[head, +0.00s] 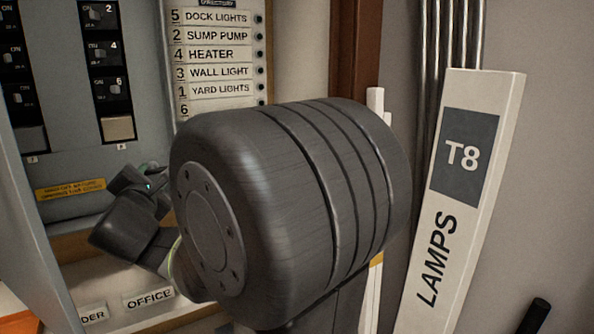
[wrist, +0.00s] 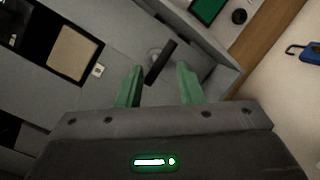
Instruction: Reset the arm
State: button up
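My gripper (wrist: 160,83) shows in the wrist view with its two green fingers apart. A dark bar-shaped handle (wrist: 160,62) on the grey panel (wrist: 125,35) lies between and just beyond the fingertips; I cannot tell whether they touch it. In the head view my gripper's dark body is in front of the lower part of the grey breaker panel (head: 65,150), left of my large dark arm link. That link covers the middle of the view, and the fingertips cannot be made out there.
Breaker switches (head: 98,52) stand left of a label directory (head: 215,55). A white "LAMPS T8" box (head: 460,200) stands at the right beside grey conduits (head: 452,35). An "OFFICE" label (head: 149,297) is below. A blue hooked object (wrist: 304,53) is at the wrist view's right edge.

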jog(key=v, duration=0.5)
jog(key=shift+s, duration=0.35)
jog(key=shift+d, duration=0.1)
